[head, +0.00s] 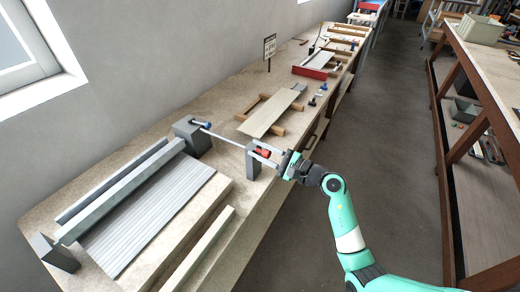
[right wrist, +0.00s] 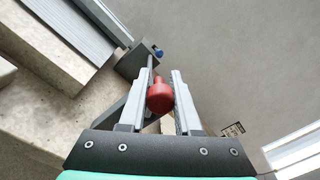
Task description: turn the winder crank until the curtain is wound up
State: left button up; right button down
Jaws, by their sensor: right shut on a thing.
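The grey slatted curtain (head: 150,222) lies spread flat on the bench, below a long grey bar (head: 120,190) that runs between two grey end blocks. A thin rod (head: 222,139) leads from the far grey block (head: 190,135) to a grey post (head: 252,162). The red crank knob (head: 264,153) is by the top of this post. My right gripper (head: 268,156) is shut on the knob. In the right wrist view the red knob (right wrist: 160,97) sits between the two grey fingers. The crank arm is mostly hidden. My left gripper is not in view.
Farther back are a board on wooden bars (head: 272,112), a red tray (head: 310,72) and a small sign (head: 270,47). A wall bounds the left; the aisle floor (head: 375,130) is free.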

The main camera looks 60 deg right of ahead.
jog(key=shift+a+f, duration=0.1)
jog(key=shift+f, duration=0.15)
jog(key=c, duration=0.6)
grip_release()
jog(key=shift+c, duration=0.2)
jog(key=shift+r, duration=0.1)
jog(key=shift+s, duration=0.3)
jog(key=s+p, duration=0.1)
jog(key=s, duration=1)
